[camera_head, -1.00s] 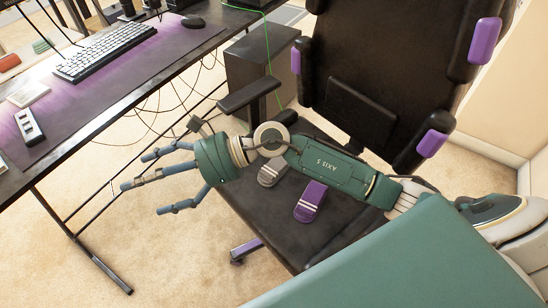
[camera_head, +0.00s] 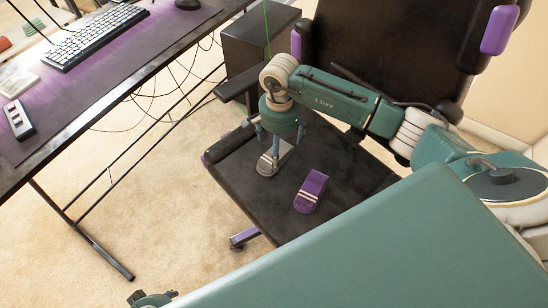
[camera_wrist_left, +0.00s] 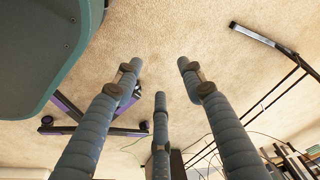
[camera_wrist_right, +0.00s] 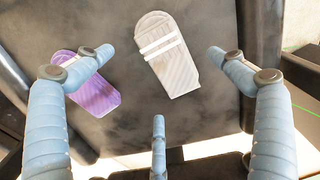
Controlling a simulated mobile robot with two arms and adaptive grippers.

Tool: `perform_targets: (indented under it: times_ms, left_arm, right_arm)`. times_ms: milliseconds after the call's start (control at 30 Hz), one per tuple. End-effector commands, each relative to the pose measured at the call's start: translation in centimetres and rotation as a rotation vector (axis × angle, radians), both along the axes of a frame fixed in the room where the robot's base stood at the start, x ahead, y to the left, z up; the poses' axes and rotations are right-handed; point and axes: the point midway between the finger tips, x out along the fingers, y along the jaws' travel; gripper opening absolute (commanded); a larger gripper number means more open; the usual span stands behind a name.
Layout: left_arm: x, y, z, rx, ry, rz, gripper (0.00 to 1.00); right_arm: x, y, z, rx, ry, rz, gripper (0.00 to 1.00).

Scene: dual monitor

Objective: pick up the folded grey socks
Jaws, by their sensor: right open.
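The folded grey socks (camera_head: 268,166), with two white stripes, lie flat on the black chair seat (camera_head: 330,232). They show whole in the right wrist view (camera_wrist_right: 178,72). My right gripper (camera_head: 277,143) points down above them, fingers spread and empty. In the head view it hides part of the socks. In the right wrist view, the socks lie between the fingers, beyond the tips; I cannot tell the exact gap. My left gripper (camera_wrist_left: 160,80) is open and empty over the carpet. Only a piece of it shows at the bottom of the head view.
A folded purple pair (camera_head: 311,191) lies on the seat right of the grey one, and in the right wrist view (camera_wrist_right: 97,98) near a finger. The chair's armrest (camera_head: 236,84) and backrest stand close by. The desk (camera_head: 110,95) is on the left, with a keyboard (camera_head: 97,36).

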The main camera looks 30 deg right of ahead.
Motion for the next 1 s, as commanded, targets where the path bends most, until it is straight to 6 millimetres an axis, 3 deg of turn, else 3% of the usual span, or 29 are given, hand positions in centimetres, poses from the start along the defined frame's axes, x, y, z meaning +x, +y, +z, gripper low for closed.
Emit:
perform_targets:
  times_ms: [333,633,667,900,1000]
  left_arm:
    - [0.3,0.0,2.1,-0.001,-0.011,0.002,0.40]
    - [0.3,0.0,2.6,0.000,-0.012,0.002,0.40]
    - [0.3,0.0,2.6,-0.001,-0.012,0.002,0.40]
    - [0.3,0.0,2.6,-0.001,-0.012,0.002,0.40]
    - [0.3,0.0,2.6,-0.001,-0.012,0.002,0.40]
  right_arm:
    - [0.0,0.3,-4.7,0.004,0.002,-0.002,0.95]
    - [0.1,0.2,-5.2,0.002,-0.001,-0.001,0.95]
    - [0.0,0.3,-5.2,0.002,-0.001,-0.001,0.93]
    - [0.0,0.3,-5.2,0.002,0.000,-0.001,0.46]
    - [0.0,0.2,-5.2,0.002,0.000,-0.001,0.46]
